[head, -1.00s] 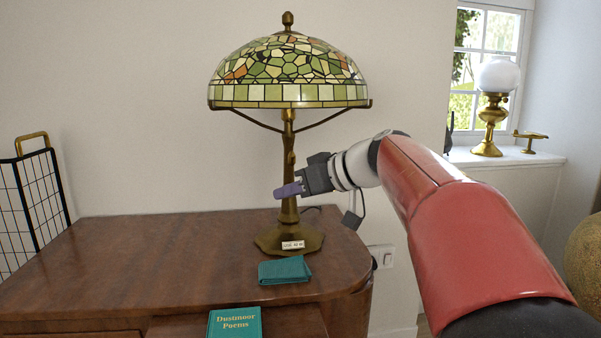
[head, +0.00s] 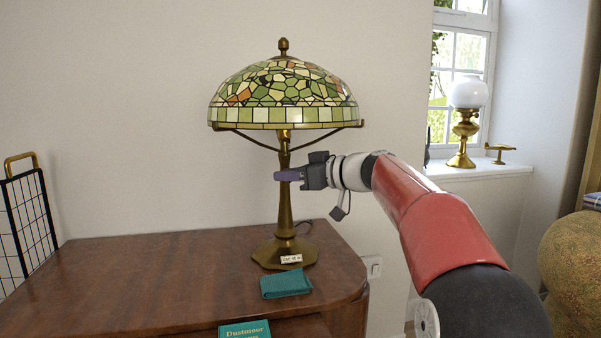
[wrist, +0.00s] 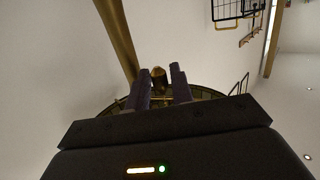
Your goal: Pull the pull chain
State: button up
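The table lamp (head: 284,100) has a green stained-glass shade and a brass stem (head: 285,215). No pull chain can be made out clearly in the head view. My gripper (head: 280,176) is below the shade, level with the upper stem, its purple fingers overlapping the stem in the picture. In the wrist view my gripper (wrist: 160,70) has its two fingers apart. A small brass piece (wrist: 158,76) shows between them; I cannot tell whether it is the chain's end or a lamp fitting. The stem also shows in the wrist view (wrist: 118,40), left of the fingers.
The lamp stands on a wooden desk (head: 150,275) with a small label (head: 291,259) at its base. A teal cloth-like item (head: 286,284) and a teal book (head: 245,330) lie in front. A wire rack (head: 27,220) is at left, a windowsill lamp (head: 466,125) at right.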

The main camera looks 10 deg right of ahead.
grip_shut()
jog(key=shift+f+b, duration=0.7)
jog(key=shift+b, duration=0.2)
jog(key=shift+o, duration=1.9)
grip_release()
jog(key=shift+r, duration=0.1)
jog(key=b+v, duration=0.1)
jog(key=v, duration=0.6)
jog(key=shift+s+d, duration=0.2)
jog(key=shift+s, duration=0.1)
